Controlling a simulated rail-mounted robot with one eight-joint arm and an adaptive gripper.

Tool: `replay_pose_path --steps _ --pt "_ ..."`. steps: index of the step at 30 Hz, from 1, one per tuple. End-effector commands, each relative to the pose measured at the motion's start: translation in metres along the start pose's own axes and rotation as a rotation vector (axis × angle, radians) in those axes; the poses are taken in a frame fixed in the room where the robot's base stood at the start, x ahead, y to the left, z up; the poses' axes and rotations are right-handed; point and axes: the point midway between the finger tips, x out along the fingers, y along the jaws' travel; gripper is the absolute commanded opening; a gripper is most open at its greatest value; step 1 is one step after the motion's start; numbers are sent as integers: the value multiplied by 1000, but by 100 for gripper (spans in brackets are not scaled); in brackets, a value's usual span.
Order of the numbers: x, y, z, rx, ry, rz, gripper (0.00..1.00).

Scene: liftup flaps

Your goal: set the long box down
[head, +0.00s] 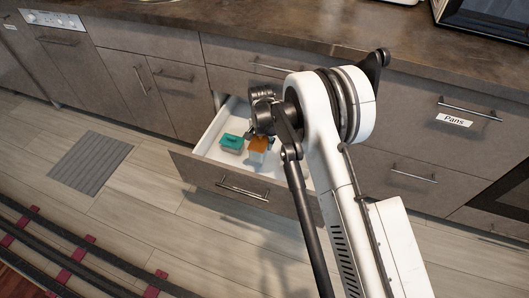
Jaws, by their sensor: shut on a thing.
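My gripper (262,132) points down over an open drawer, partly hidden behind its own wrist and arm links. It is shut on an orange-topped box with a pale lower part (257,146), which looks like the long box. The box is in or just above the drawer; I cannot tell whether its underside touches the drawer floor. A teal box (232,142) lies in the drawer just left of it, with a small gap between them. The white-lined drawer (207,146) is pulled out and has a grey front. Its right part is hidden by my arm.
The drawer front (232,184) with its bar handle juts out over the wooden floor. A dark worktop (230,30) runs above closed cabinets. A closed drawer labelled "Pans" (453,120) is at the right. A grey mat (90,163) lies on the floor at left.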

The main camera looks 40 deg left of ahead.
Motion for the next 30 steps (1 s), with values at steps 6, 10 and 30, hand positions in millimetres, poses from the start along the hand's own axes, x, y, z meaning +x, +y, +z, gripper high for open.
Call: replay_pose_path --steps 6,10,30 --pt "24 0 0 0 0 0 19" --pt "40 0 0 0 0 0 19" --pt "58 0 0 0 0 0 64"
